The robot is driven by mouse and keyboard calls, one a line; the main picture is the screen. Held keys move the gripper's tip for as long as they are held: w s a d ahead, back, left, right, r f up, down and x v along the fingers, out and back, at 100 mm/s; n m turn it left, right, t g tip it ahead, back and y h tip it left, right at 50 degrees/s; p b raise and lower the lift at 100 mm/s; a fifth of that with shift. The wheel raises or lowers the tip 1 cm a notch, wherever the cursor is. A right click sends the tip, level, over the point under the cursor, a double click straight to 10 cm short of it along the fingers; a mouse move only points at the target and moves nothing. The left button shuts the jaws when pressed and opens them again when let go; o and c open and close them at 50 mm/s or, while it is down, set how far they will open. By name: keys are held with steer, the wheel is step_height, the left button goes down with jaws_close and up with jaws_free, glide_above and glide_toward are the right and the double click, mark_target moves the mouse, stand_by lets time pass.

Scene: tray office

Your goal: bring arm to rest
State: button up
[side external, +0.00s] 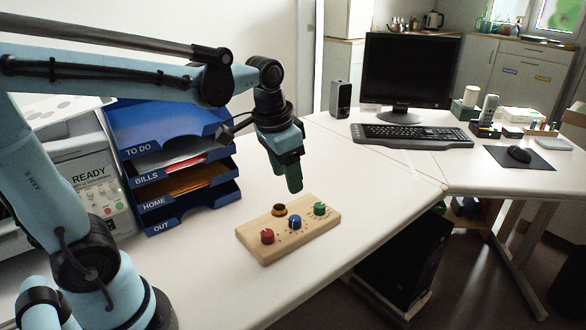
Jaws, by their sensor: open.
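My gripper (288,178) hangs pointing down just above the far side of a wooden board with knobs (290,238). Its jaws are open, though from this side the gap between them is hard to see. The board lies on the white desk (330,165) and carries a red knob (267,236), a blue knob (295,222), a green knob (319,209) and a dark brass-coloured round piece (280,210). The gripper appears apart from the board and holds nothing that I can see.
Stacked blue letter trays (165,125) stand left of the board, next to a printer (95,190). A monitor (408,70), keyboard (410,136), speaker (341,99) and mouse (519,154) stand on the desk further back. The desktop behind the board is clear. The desk's front edge runs close to the board.

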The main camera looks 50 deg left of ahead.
steer(key=s+d+f+n+t, duration=0.2)
steer(key=s+t, duration=0.2)
steer(key=s, duration=0.1)
steer(key=shift+s+t, duration=0.4)
steer(key=shift+f, duration=0.1)
stand_by(0.7)
